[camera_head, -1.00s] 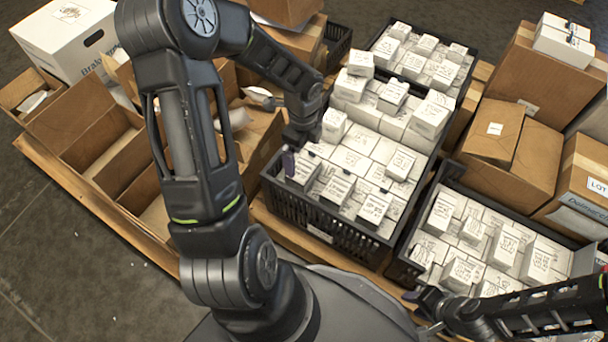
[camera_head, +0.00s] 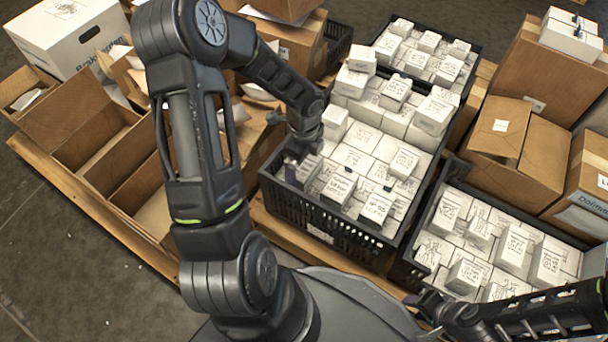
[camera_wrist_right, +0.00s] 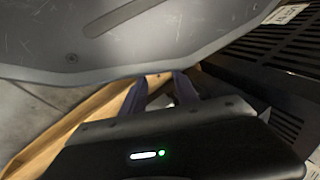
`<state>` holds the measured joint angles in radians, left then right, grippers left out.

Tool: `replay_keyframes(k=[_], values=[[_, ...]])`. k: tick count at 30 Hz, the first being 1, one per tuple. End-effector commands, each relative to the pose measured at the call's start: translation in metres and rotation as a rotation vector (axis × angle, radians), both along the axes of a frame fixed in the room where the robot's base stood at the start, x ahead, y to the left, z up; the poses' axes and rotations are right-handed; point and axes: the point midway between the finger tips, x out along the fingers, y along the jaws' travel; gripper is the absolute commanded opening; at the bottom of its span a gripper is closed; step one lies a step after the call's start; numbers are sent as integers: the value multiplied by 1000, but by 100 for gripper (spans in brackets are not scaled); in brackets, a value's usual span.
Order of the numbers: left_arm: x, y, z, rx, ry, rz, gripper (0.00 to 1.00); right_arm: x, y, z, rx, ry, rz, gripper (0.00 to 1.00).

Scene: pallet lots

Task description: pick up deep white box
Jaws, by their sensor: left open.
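Several small white boxes with black writing fill the black crate (camera_head: 335,232) in the middle of the head view. I cannot tell which one is the deep white box. My left gripper (camera_head: 299,165) is open over the crate's near left corner, beside a white box (camera_head: 309,169). Its wrist hides part of the crate's left edge, and I see no box held between its fingers. My right gripper (camera_head: 430,302) is low at the bottom right, beside the right crate. In the right wrist view its two fingers (camera_wrist_right: 160,92) are apart with nothing between them.
More white boxes fill the right crate (camera_head: 410,268) and the back crate (camera_head: 474,72). Open cardboard boxes (camera_head: 90,140) stand on the left pallet, and brown cartons (camera_head: 515,150) stand at the right. A large white carton (camera_head: 62,40) is at the back left.

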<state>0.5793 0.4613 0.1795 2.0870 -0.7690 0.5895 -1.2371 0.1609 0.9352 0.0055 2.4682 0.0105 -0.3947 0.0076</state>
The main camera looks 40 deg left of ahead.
Motion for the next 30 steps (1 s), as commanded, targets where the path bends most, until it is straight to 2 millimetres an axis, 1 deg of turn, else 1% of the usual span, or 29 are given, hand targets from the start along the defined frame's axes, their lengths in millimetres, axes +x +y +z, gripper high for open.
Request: replay_keyframes(k=[1,3,21,30], values=[[0,0,-8,0,1,0,100,1,0,-6,0,-2,-1,36],[0,0,-10,1,0,-1,100,1,0,-6,-1,-4,-1,36],[0,0,-8,1,0,0,99,2,0,-4,-1,-5,-2,36],[0,0,-8,0,0,0,75,2,0,-4,-1,-5,-2,36]])
